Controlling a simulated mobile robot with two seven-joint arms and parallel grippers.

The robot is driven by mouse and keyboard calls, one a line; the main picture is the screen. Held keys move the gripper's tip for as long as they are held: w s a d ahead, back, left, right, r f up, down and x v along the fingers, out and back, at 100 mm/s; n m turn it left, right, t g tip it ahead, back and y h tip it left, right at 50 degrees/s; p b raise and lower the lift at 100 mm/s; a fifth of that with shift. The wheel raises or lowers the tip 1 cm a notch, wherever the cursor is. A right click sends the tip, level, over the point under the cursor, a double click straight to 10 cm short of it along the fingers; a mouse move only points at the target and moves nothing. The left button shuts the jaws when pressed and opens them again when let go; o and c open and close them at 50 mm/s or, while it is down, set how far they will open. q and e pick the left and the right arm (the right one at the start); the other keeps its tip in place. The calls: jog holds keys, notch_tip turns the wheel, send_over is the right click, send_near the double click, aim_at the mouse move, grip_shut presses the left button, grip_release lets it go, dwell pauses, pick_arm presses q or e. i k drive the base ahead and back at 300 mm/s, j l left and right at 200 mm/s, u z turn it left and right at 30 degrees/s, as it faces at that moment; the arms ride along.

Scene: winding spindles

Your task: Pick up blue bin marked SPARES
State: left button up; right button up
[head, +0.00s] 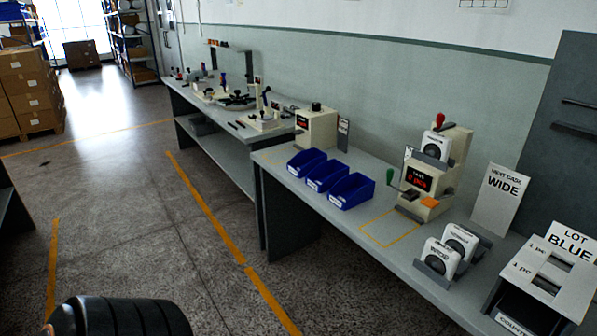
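Three blue bins stand in a row on the grey workbench (390,262) in the head view: a left bin (306,164), a middle bin (327,178) and a right bin (351,192). Each has a small pale label low on its front. The labels are too small to read, so I cannot tell which is marked SPARES. The bins' insides are dark and I cannot tell what they hold. Neither gripper is in view. A dark ribbed rounded part at the bottom left seems to be part of my arm, well away from the bins.
A cream machine (317,127) stands behind the bins. Another with a red display (428,178) stands to their right, beyond a yellow-outlined patch of bench. The floor before the bench is clear.

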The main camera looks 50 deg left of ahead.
aim_at(321, 178)
jog(key=j+u, duration=0.3)
jog(key=j, duration=0.4)
jog(key=j+u, duration=0.3)
jog(key=j, duration=0.4)
jog(key=j+u, duration=0.3)
jog(key=j, duration=0.35)
jog(key=i, duration=0.05)
